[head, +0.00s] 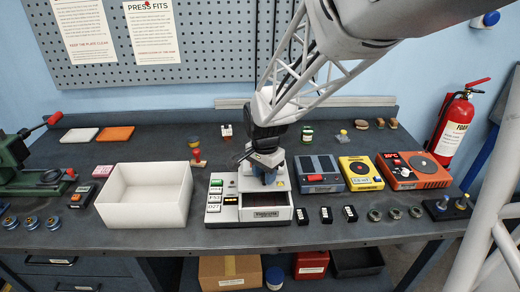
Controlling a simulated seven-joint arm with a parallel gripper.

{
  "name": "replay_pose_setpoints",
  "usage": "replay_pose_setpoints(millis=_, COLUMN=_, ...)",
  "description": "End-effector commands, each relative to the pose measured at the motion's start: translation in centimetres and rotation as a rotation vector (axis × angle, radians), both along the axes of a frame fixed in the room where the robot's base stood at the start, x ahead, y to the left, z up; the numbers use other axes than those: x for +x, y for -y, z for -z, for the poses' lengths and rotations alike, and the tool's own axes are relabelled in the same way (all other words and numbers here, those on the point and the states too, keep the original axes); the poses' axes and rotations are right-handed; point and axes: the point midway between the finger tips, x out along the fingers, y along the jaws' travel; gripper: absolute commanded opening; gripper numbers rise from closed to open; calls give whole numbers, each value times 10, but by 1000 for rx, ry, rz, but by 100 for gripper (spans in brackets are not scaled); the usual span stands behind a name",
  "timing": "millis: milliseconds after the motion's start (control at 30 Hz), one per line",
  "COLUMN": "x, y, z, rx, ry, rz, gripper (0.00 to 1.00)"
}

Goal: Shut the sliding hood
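A pale grey bench instrument (225,215) stands at the middle front of the bench, with small labelled displays on its left. Its right part is a box-like chamber with a dark reddish front opening (267,200). My gripper (268,178) points down at the top of this chamber, touching it or just above it; I cannot tell which. My gripper and wrist cover much of the chamber's top and back, so the sliding hood and its position are not clear. The fingers are too small and dark to show whether they are open or shut.
An open white bin (146,198) stands left of the instrument, with a red-handled stamp (197,158) behind it. Blue (319,174), yellow (360,172) and orange (412,170) devices stand close on the right. Small black blocks (326,214) and metal rings line the front edge.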

Motion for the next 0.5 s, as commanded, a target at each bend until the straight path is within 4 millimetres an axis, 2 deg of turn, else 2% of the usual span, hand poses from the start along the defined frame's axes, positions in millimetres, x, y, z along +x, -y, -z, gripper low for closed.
replay_pose_setpoints(millis=200, x=0, y=0, z=0, rx=0, ry=0, rz=0, gripper=36)
replay_pose_setpoints(millis=433, x=0, y=0, z=0, rx=0, ry=0, rz=0, gripper=1)
replay_pose_setpoints(millis=500, x=0, y=0, z=0, rx=0, ry=0, rz=0, gripper=0)
